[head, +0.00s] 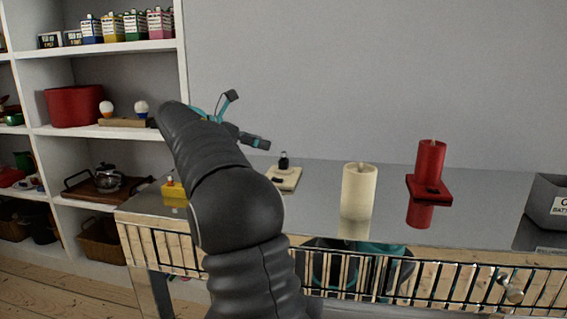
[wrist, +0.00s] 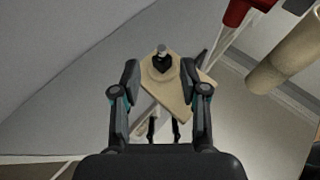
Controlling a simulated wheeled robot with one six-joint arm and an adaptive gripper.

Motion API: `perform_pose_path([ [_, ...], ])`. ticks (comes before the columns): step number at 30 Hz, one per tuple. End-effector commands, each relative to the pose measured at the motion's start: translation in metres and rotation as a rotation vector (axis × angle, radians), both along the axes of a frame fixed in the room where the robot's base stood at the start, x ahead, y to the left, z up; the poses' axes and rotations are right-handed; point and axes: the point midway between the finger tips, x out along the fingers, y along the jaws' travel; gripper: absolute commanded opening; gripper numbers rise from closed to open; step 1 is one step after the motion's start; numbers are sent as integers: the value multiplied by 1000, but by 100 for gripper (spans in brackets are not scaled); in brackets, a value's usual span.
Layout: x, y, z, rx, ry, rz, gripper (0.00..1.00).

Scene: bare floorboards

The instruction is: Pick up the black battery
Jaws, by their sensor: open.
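The black battery (head: 283,160) stands upright on a cream wooden block (head: 287,182) on the grey metal tabletop. In the wrist view the black battery (wrist: 162,62), with a pale tip, stands on the tan block (wrist: 182,92), ahead of and roughly between my fingertips. My gripper (head: 248,120) is open and empty, above and to the left of the battery in the head view. In the wrist view my gripper (wrist: 160,74) has its two fingers spread wide. Nothing hides the battery in either view.
A cream candle (head: 359,192) and a red candle (head: 430,160) on a red holder (head: 428,188) stand to the right. A grey labelled box (head: 547,205) is at the right edge. A yellow block (head: 174,190) sits left of my arm. White shelves (head: 110,133) stand behind left.

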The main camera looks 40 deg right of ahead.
Motion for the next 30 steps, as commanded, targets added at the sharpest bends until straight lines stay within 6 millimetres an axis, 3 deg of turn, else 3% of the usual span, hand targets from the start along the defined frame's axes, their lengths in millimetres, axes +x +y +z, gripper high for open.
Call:
perform_pose_path([
  [6,-4,-30,-14,1,-1,-1,44],
  [16,-7,-46,-24,1,-1,-1,44],
  [25,-13,-79,-43,1,-2,-2,44],
  [30,-13,-81,-44,1,-2,1,44],
])
